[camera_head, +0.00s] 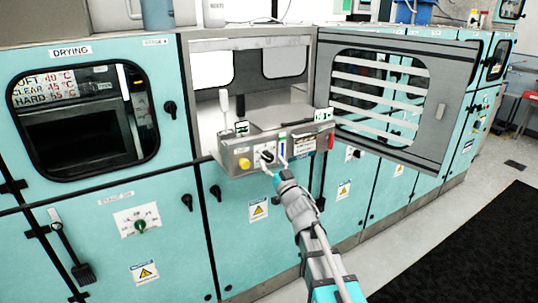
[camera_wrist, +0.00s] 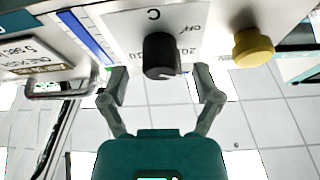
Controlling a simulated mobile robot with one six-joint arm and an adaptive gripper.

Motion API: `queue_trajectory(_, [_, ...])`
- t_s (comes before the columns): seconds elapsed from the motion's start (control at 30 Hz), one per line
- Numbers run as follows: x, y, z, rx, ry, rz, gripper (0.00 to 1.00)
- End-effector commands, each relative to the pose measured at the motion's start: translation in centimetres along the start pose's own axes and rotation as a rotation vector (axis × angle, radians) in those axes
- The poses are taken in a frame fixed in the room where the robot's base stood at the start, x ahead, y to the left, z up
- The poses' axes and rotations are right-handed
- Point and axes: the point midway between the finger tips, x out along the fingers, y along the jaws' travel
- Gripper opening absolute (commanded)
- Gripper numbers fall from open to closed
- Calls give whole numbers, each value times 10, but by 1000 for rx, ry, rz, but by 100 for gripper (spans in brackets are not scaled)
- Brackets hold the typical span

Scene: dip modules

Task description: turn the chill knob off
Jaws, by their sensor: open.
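A black knob (camera_wrist: 161,56) sits on the white dial plate of the control panel, with upside-down print including a "C" and numbers around it. I take it for the chill knob, but its name cannot be read. In the head view the panel (camera_head: 226,158) juts out below the open bay, and my gripper mostly covers the knob. My gripper (camera_wrist: 160,76) is open, with one finger on each side of the black knob and gaps visible. It also shows at the panel front in the head view (camera_head: 268,166).
A yellow button (camera_wrist: 253,47) is beside the knob; it also shows in the head view (camera_head: 243,163). A blue strip (camera_wrist: 88,36) and a metal handle (camera_wrist: 58,90) are on the other side. A barred grey door (camera_head: 440,112) stands open at the right. Floor lies clear in front.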

Motion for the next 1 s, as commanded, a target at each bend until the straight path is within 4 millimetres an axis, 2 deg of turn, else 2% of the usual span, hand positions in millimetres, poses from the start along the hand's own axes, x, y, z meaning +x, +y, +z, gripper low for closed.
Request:
queue_trajectory(0.03, [8, 0, -1, 0, 0, 0, 82])
queue_trajectory(0.2, [18, 0, 0, 1, 0, 0, 82])
queue_trajectory(0.6, [19, -1, 0, 1, 0, -1, 80])
queue_trajectory(1.0, [19, -1, 0, 1, 0, -1, 6])
